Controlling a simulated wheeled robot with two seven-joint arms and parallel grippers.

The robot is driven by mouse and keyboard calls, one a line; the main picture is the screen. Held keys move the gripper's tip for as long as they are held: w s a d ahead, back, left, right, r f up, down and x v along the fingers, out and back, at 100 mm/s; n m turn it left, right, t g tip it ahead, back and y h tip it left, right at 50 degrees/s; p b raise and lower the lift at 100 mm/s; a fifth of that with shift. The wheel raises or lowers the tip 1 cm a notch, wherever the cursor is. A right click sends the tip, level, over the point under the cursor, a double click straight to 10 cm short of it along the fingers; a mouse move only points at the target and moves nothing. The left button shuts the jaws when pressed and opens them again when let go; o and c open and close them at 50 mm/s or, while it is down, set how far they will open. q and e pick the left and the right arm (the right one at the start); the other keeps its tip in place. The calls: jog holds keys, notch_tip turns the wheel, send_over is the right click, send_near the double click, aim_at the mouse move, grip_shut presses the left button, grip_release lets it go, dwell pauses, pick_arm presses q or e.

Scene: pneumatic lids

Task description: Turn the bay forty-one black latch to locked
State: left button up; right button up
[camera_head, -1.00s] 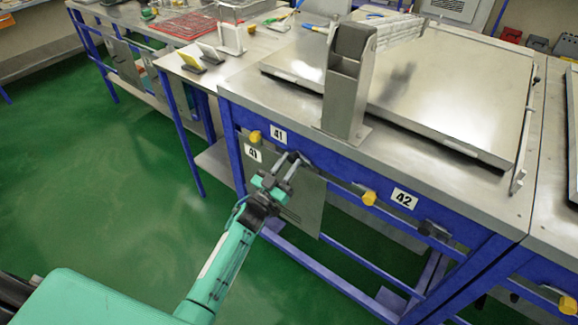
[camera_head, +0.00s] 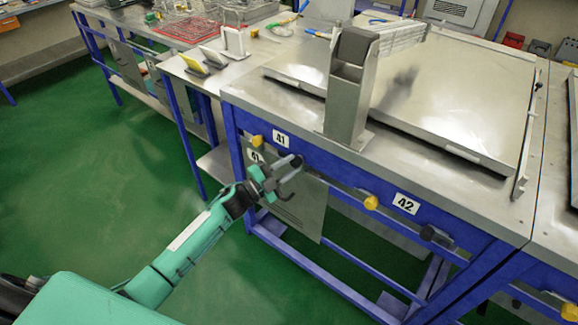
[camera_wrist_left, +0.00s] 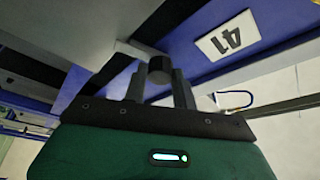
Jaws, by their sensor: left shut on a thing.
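The bay 41 black latch (camera_wrist_left: 158,72) sits between the two fingers of my left gripper (camera_wrist_left: 160,85) in the left wrist view, and the fingers are shut on it. In the head view my left gripper (camera_head: 292,168) is at the front blue rail, right of the 41 label (camera_head: 281,138). The latch is mostly hidden by the fingers there. The 41 label also shows upside down in the left wrist view (camera_wrist_left: 228,36). My right gripper is in neither view.
A yellow knob (camera_head: 257,140) is left of the latch and another yellow knob (camera_head: 371,202) is right of it. The bay 42 black latch (camera_head: 435,235) is farther right, past the 42 label (camera_head: 405,203). A grey panel (camera_head: 298,203) hangs below the rail.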

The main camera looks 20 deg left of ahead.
pick_arm(q)
jog(key=shift+m, duration=0.5)
jog(key=shift+m+g+p, duration=0.5)
jog(key=shift+m+g, duration=0.3)
jog(key=shift+m, duration=0.5)
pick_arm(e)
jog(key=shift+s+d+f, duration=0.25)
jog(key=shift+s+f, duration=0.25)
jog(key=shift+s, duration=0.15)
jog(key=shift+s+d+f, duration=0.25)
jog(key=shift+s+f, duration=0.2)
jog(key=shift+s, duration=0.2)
pick_arm(q)
jog(key=o, duration=1)
jog(key=shift+r, duration=0.1)
jog(key=shift+c, duration=0.2)
jog(key=shift+s+a, duration=0.2)
jog(key=shift+a, duration=0.05)
jog(key=b+v, duration=0.2)
jog(key=v, duration=1.1)
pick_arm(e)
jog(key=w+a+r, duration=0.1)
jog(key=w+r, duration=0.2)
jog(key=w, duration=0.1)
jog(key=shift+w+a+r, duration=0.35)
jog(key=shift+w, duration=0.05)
